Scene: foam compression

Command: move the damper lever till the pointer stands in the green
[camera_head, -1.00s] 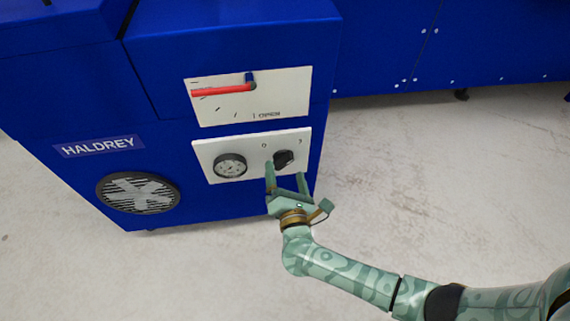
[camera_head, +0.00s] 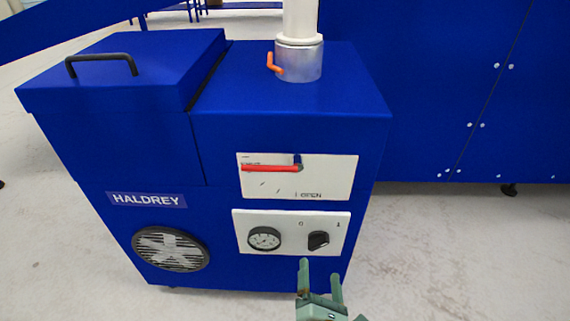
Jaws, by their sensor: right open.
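The blue HALDREY machine (camera_head: 300,110) stands ahead of me. A red lever (camera_head: 270,168) lies nearly level on a white plate (camera_head: 335,182) marked OPEN, pointing left from its dark blue pivot. An orange handle (camera_head: 273,65) sticks out of the metal collar (camera_head: 300,62) on top. I cannot tell which is the damper lever. A round gauge (camera_head: 264,238) sits on the lower panel; its pointer and any green band are too small to read. My right gripper (camera_head: 320,268) is open and empty, just below the black knob (camera_head: 318,240). My left gripper is out of view.
A white pipe (camera_head: 301,18) rises from the collar. A lid with a black handle (camera_head: 100,62) covers the machine's left top. A round grille (camera_head: 170,250) is at the lower left front. Blue panels (camera_head: 430,90) stand behind at the right. The floor at right is clear.

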